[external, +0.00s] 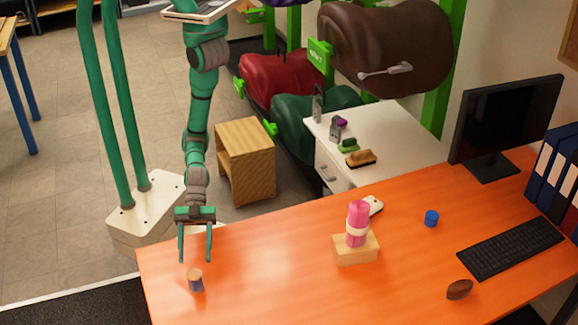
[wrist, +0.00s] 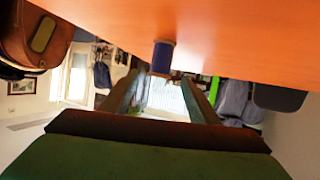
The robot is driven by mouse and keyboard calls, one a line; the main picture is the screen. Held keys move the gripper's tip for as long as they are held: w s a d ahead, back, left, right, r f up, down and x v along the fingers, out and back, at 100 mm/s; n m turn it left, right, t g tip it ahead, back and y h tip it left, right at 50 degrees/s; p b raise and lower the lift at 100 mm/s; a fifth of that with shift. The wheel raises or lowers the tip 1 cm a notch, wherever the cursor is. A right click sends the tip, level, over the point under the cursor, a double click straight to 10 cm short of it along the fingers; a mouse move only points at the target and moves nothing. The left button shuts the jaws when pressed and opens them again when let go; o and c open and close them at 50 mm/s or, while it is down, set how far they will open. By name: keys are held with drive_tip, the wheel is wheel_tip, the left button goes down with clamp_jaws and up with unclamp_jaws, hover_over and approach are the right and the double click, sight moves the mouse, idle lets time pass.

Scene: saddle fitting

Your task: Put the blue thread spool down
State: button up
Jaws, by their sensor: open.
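The blue thread spool (external: 195,280) stands upright on the orange desk (external: 270,275), near its left edge. Its top is tan and its side is dark blue. My gripper (external: 195,258) is open, its two fingers pointing down just behind and above the spool, with nothing held between them. In the wrist view the spool (wrist: 162,57) shows at the desk surface, beyond and between the open fingertips (wrist: 158,88). The view there is upside down, with the desk at the top.
A pink bottle-like item on a wooden block (external: 355,250) stands mid-desk. A blue cap (external: 431,218), a brown oval item (external: 459,289), a keyboard (external: 510,246) and a monitor (external: 505,120) are to the right. The desk around the spool is clear.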

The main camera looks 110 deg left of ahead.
drive_tip(key=shift+v, duration=2.1)
drive_tip(key=shift+a+f, duration=0.1)
